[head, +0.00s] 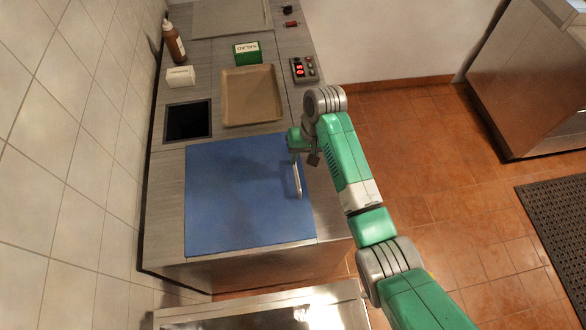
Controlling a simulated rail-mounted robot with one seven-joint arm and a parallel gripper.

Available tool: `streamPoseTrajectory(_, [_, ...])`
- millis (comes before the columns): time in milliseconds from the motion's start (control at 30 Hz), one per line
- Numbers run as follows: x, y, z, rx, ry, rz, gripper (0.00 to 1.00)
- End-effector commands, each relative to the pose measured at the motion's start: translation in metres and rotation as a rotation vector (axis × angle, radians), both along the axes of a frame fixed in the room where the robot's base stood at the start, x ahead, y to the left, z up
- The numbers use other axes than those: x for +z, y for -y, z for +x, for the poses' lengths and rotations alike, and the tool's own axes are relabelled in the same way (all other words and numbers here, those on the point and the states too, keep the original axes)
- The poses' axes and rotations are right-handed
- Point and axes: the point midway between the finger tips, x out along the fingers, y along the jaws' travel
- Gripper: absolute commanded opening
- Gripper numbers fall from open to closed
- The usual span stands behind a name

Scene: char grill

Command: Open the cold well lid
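A blue square panel (235,205), which looks like the cold well lid, lies flat on the counter in the head view. A pale bar handle (297,181) runs along its right side. The panel looks closed, with no gap visible at its edges. My gripper (302,157) is over the panel's upper right part, at the far end of the handle. Whether it touches the handle is unclear. My own arm and hand partly hide the fingers, so I cannot tell whether they are open or shut.
Beyond the panel are a dark square inset (188,120), a tan tray (252,96), a control box with a red display (303,69), a green sign (247,52), a white box (180,76) and a brown bottle (173,42). A tiled wall (60,130) borders the left. Open floor lies right.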

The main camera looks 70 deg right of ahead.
Motion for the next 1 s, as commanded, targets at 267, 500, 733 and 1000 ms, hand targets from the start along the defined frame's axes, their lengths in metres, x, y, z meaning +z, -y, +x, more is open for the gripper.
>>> streamPoseTrajectory(267, [-0.051,-0.006,0.008,0.0,-0.001,0.001,0.34])
streamPoseTrajectory(500, [-0.063,-0.007,0.011,0.0,0.002,-0.003,0.34])
streamPoseTrajectory(733, [-0.062,-0.007,0.011,0.0,0.002,-0.003,0.21])
streamPoseTrajectory(1000, [-0.062,-0.007,0.011,0.0,0.002,-0.003,0.0])
